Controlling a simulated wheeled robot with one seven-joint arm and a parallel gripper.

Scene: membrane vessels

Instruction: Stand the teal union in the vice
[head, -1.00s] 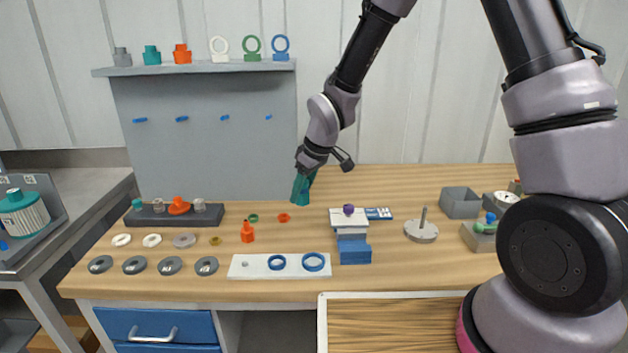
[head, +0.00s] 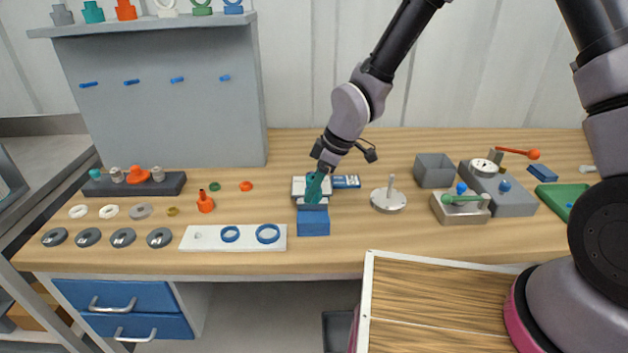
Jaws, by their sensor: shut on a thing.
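My gripper (head: 314,192) is low over the vice (head: 313,222), which has a blue front block and pale jaws. A teal shape shows at the gripper's end. I take it as the teal union (head: 315,186), held by the shut fingers, but I cannot clearly separate fingers from union. The teal shape overlaps the pale jaws in the picture. I cannot tell whether it touches them or sits between them. The middle of the jaws is hidden behind the gripper.
A white plate (head: 204,241) with blue rings lies left of the vice. A dark rack (head: 165,188) of small fittings is far left.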

